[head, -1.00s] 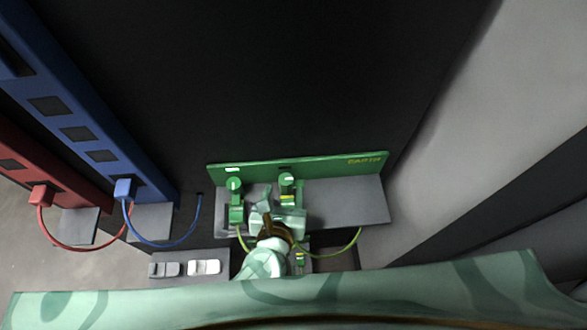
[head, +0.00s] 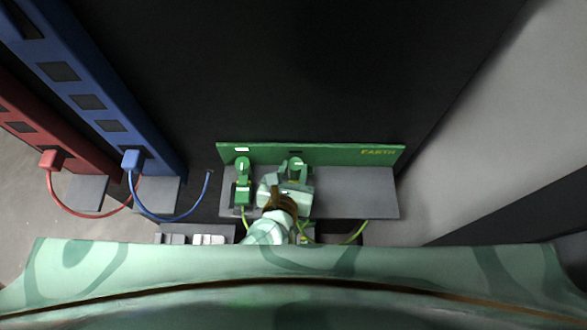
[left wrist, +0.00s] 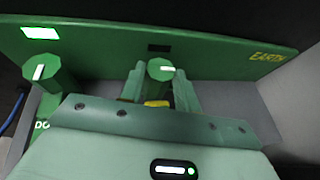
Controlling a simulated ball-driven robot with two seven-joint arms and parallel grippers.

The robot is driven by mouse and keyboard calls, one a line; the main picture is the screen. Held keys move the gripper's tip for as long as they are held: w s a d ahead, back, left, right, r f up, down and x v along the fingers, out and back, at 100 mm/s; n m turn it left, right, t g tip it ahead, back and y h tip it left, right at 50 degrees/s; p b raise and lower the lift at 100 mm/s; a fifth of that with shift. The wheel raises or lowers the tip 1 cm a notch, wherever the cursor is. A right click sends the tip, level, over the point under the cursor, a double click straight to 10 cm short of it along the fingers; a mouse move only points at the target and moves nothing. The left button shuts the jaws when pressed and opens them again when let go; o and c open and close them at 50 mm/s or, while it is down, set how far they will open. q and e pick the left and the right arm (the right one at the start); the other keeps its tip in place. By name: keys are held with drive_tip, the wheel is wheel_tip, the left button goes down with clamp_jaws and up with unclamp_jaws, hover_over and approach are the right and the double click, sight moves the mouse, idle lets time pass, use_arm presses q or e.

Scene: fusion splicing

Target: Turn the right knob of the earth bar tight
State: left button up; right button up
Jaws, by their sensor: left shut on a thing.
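The green earth bar (head: 330,155) stands at the back of a grey shelf, with "EARTH" in yellow at its right. Its right knob (left wrist: 160,70) is green with a white mark lying sideways in the left wrist view; it also shows in the head view (head: 297,163). My left gripper (left wrist: 159,84) is shut on this knob, one finger on each side. A yellow patch shows just below the knob between the fingers. The left knob (left wrist: 40,72) has its white mark nearly upright. My right gripper is not in view.
A lit white window (left wrist: 40,33) is above the left knob; the window (left wrist: 159,48) above the right knob is dark. Blue (head: 85,100) and red (head: 30,125) bars with looped cables stand at left. The shelf's right part (head: 360,190) is bare.

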use_arm(q)
drive_tip(key=shift+w+a+r+m+g+h+p, duration=0.1)
drive_tip(key=shift+a+m+g+h+p, duration=0.1)
drive_tip(key=shift+m+h+p, duration=0.3)
drive_tip(key=shift+a+r+m+g+h+p, duration=0.1)
drive_tip(key=shift+m+g+h+p, duration=0.15)
drive_tip(key=shift+m+h, duration=0.35)
drive_tip(key=m+h, duration=0.1)
drive_tip(key=m+g+h+p, duration=0.1)
drive_tip(key=shift+w+a+f+h, duration=0.1)
drive_tip(key=shift+w+a+h, duration=0.05)
drive_tip(key=shift+a+h, duration=0.15)
drive_tip(key=shift+w+a+f+m+g+h+p, duration=0.1)
drive_tip(key=shift+m+g+h+p, duration=0.5)
drive_tip(key=shift+m+g+h, duration=0.7)
drive_tip(key=shift+m, duration=0.3)
drive_tip(key=o, duration=1)
